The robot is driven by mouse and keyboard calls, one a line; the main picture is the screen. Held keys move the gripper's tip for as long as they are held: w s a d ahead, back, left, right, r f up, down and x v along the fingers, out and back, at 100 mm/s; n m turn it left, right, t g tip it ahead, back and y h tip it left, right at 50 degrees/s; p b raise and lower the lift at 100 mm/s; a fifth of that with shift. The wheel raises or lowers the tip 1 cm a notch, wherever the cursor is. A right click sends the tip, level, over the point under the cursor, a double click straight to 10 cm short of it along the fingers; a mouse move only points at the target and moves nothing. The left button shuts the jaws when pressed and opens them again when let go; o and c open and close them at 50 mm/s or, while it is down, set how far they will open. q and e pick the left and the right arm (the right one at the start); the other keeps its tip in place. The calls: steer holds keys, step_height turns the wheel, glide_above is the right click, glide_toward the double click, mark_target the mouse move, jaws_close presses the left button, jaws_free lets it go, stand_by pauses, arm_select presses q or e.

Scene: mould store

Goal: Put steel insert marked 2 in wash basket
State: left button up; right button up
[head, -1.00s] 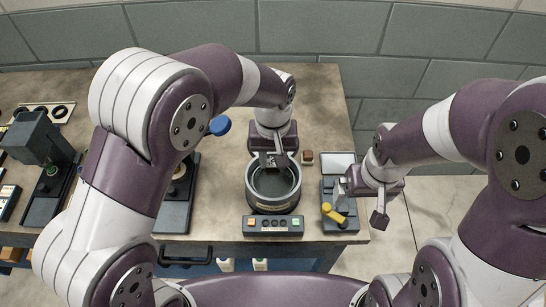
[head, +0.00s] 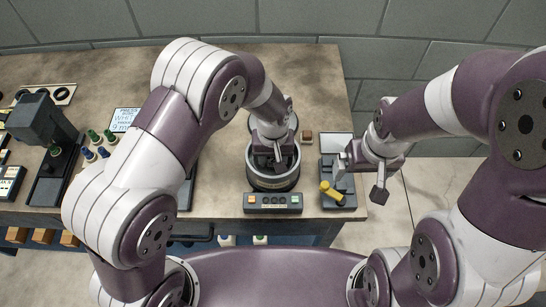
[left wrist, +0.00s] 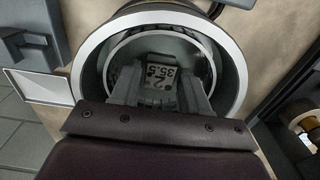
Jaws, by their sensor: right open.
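The wash basket sits in a round dark pot (head: 273,183) with a pale rim, near the table's front edge. In the left wrist view the basket (left wrist: 113,58) shows as a round grey well. My left gripper (head: 276,158) points down into it. Its fingers (left wrist: 161,88) stand on both sides of a grey steel insert (left wrist: 162,73) marked 2 and 35.5, which they appear to grip inside the rim. The insert's underside is hidden. My right gripper (head: 362,178) is open and empty, to the right of the pot, above a grey fixture.
A control box (head: 272,202) with lit buttons stands in front of the pot. The grey fixture (head: 338,196) with a yellow handle (head: 331,192) is to its right. A small brown block (head: 307,137) lies behind. A dark press (head: 47,140) stands far left.

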arm_select(q)
steer(key=shift+o, duration=0.5)
steer(key=shift+w, duration=0.15)
steer(key=shift+r, duration=0.2)
step_height(320, 180, up, 12)
steer(key=b, duration=0.2)
steer(key=s+a, duration=0.5)
steer(key=a, duration=0.4)
steer(key=s+a+f+t, duration=0.1)
steer(key=s+a, duration=0.4)
steer(key=a, duration=0.4)
steer(key=shift+f, duration=0.2)
steer(key=shift+s+a, duration=0.2)
